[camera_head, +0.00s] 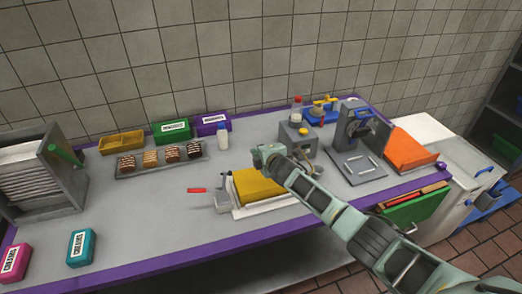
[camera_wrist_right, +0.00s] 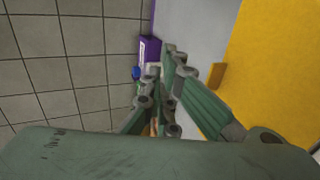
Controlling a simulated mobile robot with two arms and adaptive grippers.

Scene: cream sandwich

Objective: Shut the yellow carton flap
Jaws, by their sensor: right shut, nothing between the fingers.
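The yellow carton (camera_head: 258,187) sits on a white tray (camera_head: 268,208) near the middle of the counter. My right arm reaches in from the lower right and partly hides it. My right gripper (camera_head: 263,156) is at the carton's back edge, shut and empty. In the right wrist view the fingertips (camera_wrist_right: 172,58) are close together. A broad yellow surface (camera_wrist_right: 272,70) fills the right side there, with a small yellow tab (camera_wrist_right: 216,76) at its edge. I cannot tell whether the fingers touch the carton. My left gripper is not in view.
A grey fixture with a red handle (camera_head: 197,190) stands left of the carton. A white bottle (camera_head: 222,139), a purple box (camera_head: 212,124) and a tray of cakes (camera_head: 190,164) are behind. A grey machine (camera_head: 297,140) stands behind right.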

